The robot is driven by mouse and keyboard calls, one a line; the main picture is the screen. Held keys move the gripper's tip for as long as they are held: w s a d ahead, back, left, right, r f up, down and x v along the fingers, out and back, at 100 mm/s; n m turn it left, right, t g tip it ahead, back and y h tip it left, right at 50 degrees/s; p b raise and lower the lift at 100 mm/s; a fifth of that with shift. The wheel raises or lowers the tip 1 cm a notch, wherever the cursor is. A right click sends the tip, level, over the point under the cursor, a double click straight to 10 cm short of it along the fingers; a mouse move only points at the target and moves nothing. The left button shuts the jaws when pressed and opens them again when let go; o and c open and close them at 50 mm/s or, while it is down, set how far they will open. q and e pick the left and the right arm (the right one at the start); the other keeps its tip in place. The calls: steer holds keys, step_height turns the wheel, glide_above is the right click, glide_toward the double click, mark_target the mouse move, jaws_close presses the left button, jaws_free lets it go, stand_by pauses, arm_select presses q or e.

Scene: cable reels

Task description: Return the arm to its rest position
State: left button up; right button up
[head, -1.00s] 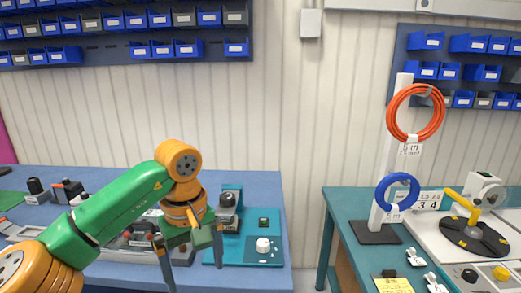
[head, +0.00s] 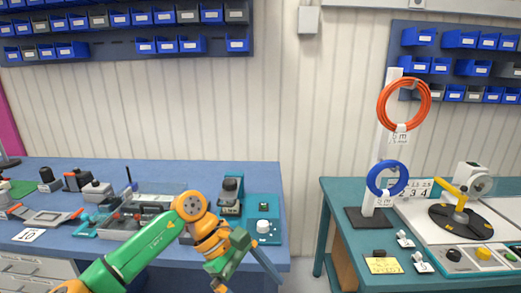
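My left arm, green and orange, comes in from the bottom left of the head view. Its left gripper (head: 248,273) is low in front of the blue bench's right front edge, and its fingers point down and to the right. One long grey-blue finger shows clearly and another is partly cut off by the lower edge, with a gap between them. I see nothing held in it. My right gripper is not in the head view.
The blue bench (head: 70,177) carries a tray of parts and small devices. A teal fixture (head: 262,207) stands at its right end. The teal table (head: 338,220) holds a post with an orange cable coil (head: 381,105), a blue coil (head: 371,180) and a turntable (head: 462,232). A gap separates the tables.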

arm_select(q)
steer(key=d+f+n+h, duration=0.1)
steer(key=d+n+h, duration=0.5)
steer(key=n+h, duration=0.1)
steer(key=w+a+f+n+t+h, duration=0.25)
steer(key=w+f+n+t, duration=0.6)
steer(key=n, duration=1.05)
steer(key=s+a+f+n+t+y, duration=0.25)
steer(key=a+f+n+y, duration=0.3)
steer(key=f+n, duration=0.3)
steer(key=s+a+f+n+t+y, duration=0.25)
steer(key=a+f+n+y, duration=0.3)
steer(key=f+n, duration=0.35)
steer(key=s+a+f+n+g+y, duration=0.2)
steer(key=s+a+f+n, duration=0.2)
steer(key=s+f, duration=0.35)
steer(key=s+a+f+n+g+y, duration=0.2)
steer(key=s+a+f+n, duration=0.2)
steer(key=s+f, duration=0.35)
steer(key=s+a+f+n+g+y, duration=0.1)
steer(key=s+a+f+n+g, duration=0.1)
steer(key=s, duration=0.9)
steer(key=s+a+f+n+g+y, duration=0.1)
steer(key=s+f+n+g, duration=0.3)
steer(key=s, duration=0.7)
steer(key=shift+a+f, duration=0.15)
steer(key=shift+a, duration=0.2)
steer(key=shift+n, duration=0.25)
